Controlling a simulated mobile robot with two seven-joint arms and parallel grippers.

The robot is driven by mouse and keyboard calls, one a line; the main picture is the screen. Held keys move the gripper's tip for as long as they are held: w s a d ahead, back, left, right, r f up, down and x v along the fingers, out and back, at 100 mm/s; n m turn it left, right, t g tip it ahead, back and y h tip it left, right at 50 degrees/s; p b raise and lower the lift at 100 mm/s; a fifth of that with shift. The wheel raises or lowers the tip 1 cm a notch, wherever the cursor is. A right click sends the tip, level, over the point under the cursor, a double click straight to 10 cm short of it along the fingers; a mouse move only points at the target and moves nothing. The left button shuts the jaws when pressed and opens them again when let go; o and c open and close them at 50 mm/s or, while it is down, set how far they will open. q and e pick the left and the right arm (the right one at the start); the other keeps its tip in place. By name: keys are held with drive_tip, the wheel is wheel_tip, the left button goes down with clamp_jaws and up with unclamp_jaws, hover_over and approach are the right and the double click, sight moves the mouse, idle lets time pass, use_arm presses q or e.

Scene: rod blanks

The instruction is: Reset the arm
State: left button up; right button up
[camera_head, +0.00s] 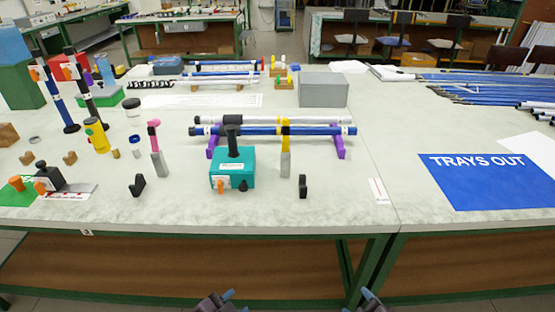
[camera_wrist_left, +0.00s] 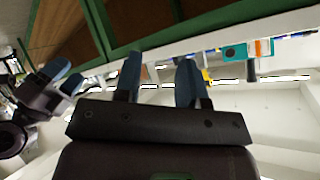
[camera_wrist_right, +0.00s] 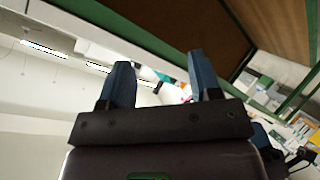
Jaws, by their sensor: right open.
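My left gripper (camera_head: 220,299) shows at the bottom edge of the head view, in front of and below the table edge. Its two blue fingers stand apart with nothing between them in the left wrist view (camera_wrist_left: 158,82). My right gripper (camera_head: 369,298) is also at the bottom edge of the head view, right of the left one. Its fingers are spread and empty in the right wrist view (camera_wrist_right: 164,84). Both grippers are clear of everything on the table. Most of both arms is out of the head view.
The table (camera_head: 330,208) carries a teal block (camera_head: 232,168), blue rods on purple stands (camera_head: 340,141), a grey box (camera_head: 323,89) and a black clamp block (camera_head: 64,180). A blue "TRAYS OUT" sheet (camera_head: 480,190) lies right. The table's front edge lies between the grippers and these things.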

use_arm(q)
drive_tip(key=s+a+f+n+y, duration=0.2)
drive_tip(key=s+a+n, duration=0.3)
drive_tip(key=a, duration=0.4)
drive_tip(key=s+a+f+n+y, duration=0.2)
drive_tip(key=s+a+f+n, duration=0.2)
drive_tip(key=a, duration=0.4)
drive_tip(key=shift+s+a+f+n+t+y+p, duration=0.3)
drive_tip(key=shift+s+a+n+t+y+p, duration=0.1)
drive_tip(key=shift+s+n, duration=0.15)
use_arm(e)
drive_tip(key=s+d+f+m+g+h, duration=0.1)
drive_tip(key=s+d+f+m+h, duration=0.1)
drive_tip(key=s+d+m, duration=0.7)
drive_tip(key=shift+s+f+m, duration=0.3)
drive_tip(key=shift+s+f, duration=0.35)
drive_tip(key=shift+s, duration=0.5)
